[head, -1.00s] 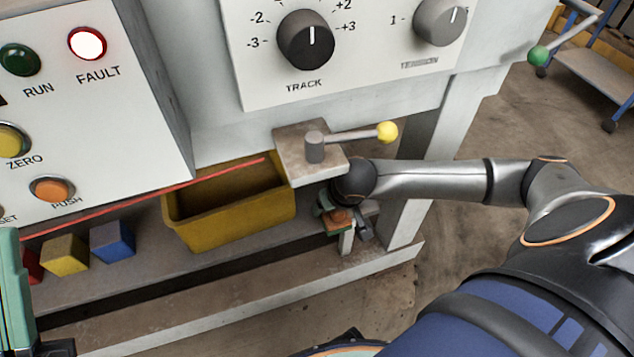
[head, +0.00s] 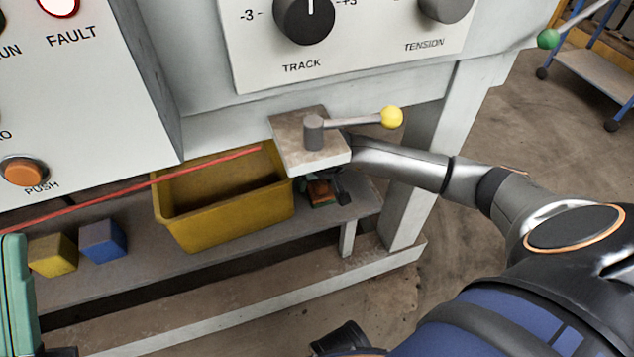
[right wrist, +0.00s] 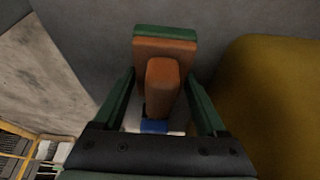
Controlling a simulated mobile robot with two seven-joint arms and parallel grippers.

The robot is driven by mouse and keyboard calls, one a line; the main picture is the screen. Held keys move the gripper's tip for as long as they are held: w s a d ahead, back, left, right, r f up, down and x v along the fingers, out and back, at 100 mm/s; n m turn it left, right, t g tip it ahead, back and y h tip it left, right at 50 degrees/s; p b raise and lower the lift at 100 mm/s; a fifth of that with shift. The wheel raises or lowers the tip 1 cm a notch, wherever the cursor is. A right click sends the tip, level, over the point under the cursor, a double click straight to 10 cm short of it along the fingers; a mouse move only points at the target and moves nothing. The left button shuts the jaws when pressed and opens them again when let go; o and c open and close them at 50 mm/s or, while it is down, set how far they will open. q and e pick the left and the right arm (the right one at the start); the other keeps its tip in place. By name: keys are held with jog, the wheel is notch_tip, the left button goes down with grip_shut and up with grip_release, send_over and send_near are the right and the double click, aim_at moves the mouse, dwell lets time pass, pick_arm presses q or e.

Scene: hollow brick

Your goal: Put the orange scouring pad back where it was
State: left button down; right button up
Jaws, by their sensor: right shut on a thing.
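The orange scouring pad (right wrist: 165,60), with a green layer on its far side and a raised orange block on it, is between the two green fingers of my right gripper (right wrist: 162,88). The gripper is shut on it. In the head view the pad (head: 321,192) is a small patch beneath the grey clamp plate, right of the yellow bin, at the right end of the lower shelf; the plate hides most of the gripper. I cannot tell whether the pad touches the shelf.
The yellow bin (head: 225,222) stands on the shelf (head: 150,268), close beside the right gripper. The clamp plate (head: 295,150) with its yellow-knobbed lever overhangs the gripper. A blue cube (head: 102,240) and a yellow cube (head: 53,254) sit further left. A red cord (head: 205,167) crosses above the bin.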

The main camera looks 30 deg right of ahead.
aim_at(322, 182)
jog(key=shift+f, duration=0.2)
jog(key=o, duration=1.2)
jog(key=shift+o, duration=0.2)
jog(key=shift+r, duration=0.1)
jog(key=shift+r, duration=0.25)
jog(key=p+v, duration=0.3)
jog(key=v, duration=0.3)
jog(key=shift+s+r, duration=0.1)
jog(key=shift+r, duration=0.15)
jog(key=shift+s+r, duration=0.2)
jog(key=shift+r, duration=0.15)
